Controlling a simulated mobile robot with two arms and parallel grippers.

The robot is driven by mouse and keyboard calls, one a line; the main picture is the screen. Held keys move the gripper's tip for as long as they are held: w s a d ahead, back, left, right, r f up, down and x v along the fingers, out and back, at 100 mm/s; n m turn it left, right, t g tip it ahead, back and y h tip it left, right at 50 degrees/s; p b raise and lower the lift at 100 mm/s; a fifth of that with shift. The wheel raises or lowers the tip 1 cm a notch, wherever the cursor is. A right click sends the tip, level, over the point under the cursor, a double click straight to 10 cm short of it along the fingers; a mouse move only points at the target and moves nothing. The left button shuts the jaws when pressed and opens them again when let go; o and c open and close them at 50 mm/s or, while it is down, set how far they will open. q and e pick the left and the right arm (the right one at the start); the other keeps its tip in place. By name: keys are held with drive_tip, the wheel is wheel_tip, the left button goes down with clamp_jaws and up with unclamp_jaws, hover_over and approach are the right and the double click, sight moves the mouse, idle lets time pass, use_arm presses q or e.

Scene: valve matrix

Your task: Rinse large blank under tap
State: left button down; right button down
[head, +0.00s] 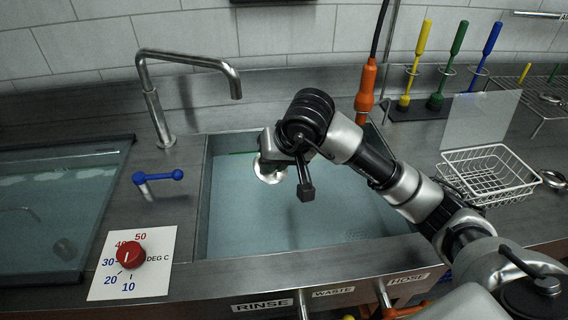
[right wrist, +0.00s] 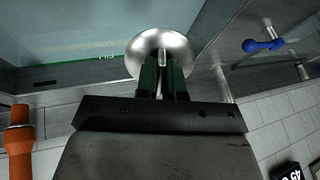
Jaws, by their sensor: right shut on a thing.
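My right gripper (head: 270,153) reaches in from the right over the middle sink. It is shut on a shiny round metal blank (head: 268,174), which it holds over the left part of the sink. In the right wrist view the two dark fingers (right wrist: 163,78) grip the blank (right wrist: 150,42) near its middle. The steel tap (head: 158,118) stands behind the sink's left corner. Its spout end (head: 236,94) is up and to the left of the blank. I see no stream from it. The blue lever (head: 160,177) is left of the sink; it also shows in the right wrist view (right wrist: 262,45). My left gripper is not in view.
The sink (head: 210,225) holds bluish water. A glass-covered tank (head: 60,205) is at the left. A red temperature knob (head: 130,255) sits in front. An orange hose handle (head: 366,90), brushes (head: 458,45) and a white wire basket (head: 490,172) stand right of the sink.

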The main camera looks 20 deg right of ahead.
drive_tip(key=shift+w+a+f, duration=0.15)
drive_tip(key=shift+w+a, duration=0.2)
drive_tip(key=shift+w, duration=0.45)
drive_tip(key=w+a+f+b, duration=0.1)
drive_tip(key=w+a+b, duration=0.1)
drive_tip(key=w, duration=0.6)
drive_tip(key=shift+a+f, duration=0.4)
drive_tip(key=shift+a, duration=0.15)
